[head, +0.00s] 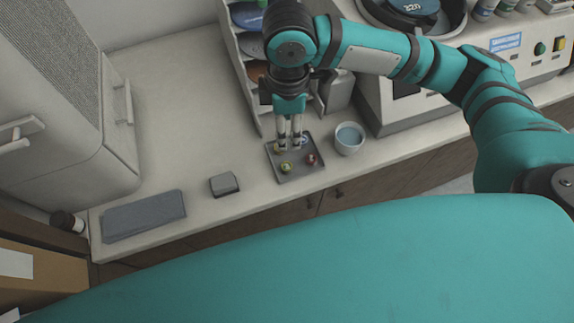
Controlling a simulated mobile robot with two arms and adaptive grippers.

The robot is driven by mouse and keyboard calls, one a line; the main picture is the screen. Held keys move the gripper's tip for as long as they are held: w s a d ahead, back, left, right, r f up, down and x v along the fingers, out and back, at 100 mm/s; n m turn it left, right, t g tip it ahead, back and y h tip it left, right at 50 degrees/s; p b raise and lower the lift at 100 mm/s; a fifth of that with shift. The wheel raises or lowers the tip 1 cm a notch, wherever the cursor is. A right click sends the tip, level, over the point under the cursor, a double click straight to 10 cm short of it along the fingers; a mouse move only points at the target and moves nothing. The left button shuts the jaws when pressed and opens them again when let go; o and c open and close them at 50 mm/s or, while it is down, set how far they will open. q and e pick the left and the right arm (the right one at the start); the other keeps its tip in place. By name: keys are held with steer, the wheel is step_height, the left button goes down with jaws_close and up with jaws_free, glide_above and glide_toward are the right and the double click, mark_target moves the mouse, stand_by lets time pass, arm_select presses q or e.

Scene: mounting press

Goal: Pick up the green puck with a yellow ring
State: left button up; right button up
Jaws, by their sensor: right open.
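In the head view a dark square tray (287,178) lies on the counter near its front edge. The green puck with a yellow ring (286,167) looks to be the small greenish piece at the front middle of the tray. A dark red puck (311,159) lies to its right. My right gripper (290,148) points down over the back part of the tray, open, with its fingertips just behind the green puck. I cannot tell its exact height above the tray. A bluish-white piece at the back of the tray is partly hidden by a finger. My left gripper is not in view.
A white bowl with blue contents (349,138) stands right of the tray, close to the press machine (420,108). A rack of discs (244,70) stands behind. A small grey block (224,184) and a folded grey cloth (144,216) lie left. Counter between is clear.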

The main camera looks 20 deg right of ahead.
steer(key=p, duration=0.2)
glide_above(288, 167)
step_height(288, 167, down, 12)
steer(key=shift+w+r, duration=0.1)
steer(key=shift+w, duration=0.05)
steer(key=shift+f, duration=0.5)
step_height(288, 167, down, 4)
steer(key=shift+f+p, duration=0.2)
steer(key=shift+p, duration=0.5)
steer(key=shift+d, duration=0.1)
steer(key=c, duration=1)
